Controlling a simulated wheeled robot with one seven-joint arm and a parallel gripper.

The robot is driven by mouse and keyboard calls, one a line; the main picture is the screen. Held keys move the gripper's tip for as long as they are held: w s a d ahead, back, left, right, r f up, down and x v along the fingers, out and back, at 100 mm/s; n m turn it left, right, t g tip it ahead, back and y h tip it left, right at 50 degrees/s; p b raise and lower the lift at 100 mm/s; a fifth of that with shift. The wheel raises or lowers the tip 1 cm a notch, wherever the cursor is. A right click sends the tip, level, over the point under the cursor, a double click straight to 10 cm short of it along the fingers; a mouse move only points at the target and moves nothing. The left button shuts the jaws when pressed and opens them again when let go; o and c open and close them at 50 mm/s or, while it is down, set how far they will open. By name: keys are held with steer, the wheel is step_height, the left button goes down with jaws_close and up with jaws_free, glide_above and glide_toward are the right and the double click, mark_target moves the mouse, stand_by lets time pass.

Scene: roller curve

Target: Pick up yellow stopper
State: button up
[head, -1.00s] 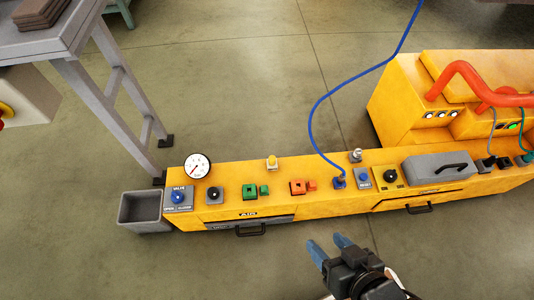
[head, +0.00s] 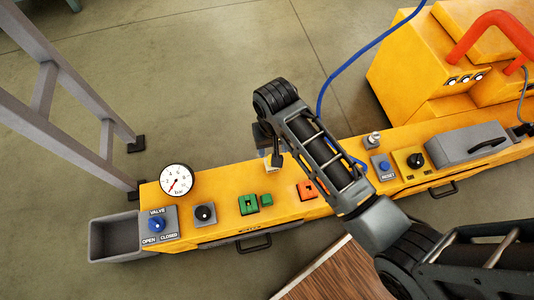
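The yellow stopper (head: 273,161) is on top of the long yellow bench, behind the green and orange blocks. Only a small pale part of it shows beneath my gripper. My gripper (head: 268,143) points down over the stopper's spot, at the end of my arm, which reaches in from the lower right. My wrist hides most of the fingers, so I cannot tell whether they are open or touching the stopper.
A blue hose (head: 345,73) passes behind my arm. A grey bin (head: 112,236) stands at the left end.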

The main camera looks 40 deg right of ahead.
step_height(320, 180, down, 8)
steer(key=b, duration=0.4)
steer(key=shift+a+r, duration=0.1)
steer(key=shift+r, duration=0.1)
jaws_close()
steer(key=shift+r, duration=0.1)
stand_by(0.4)
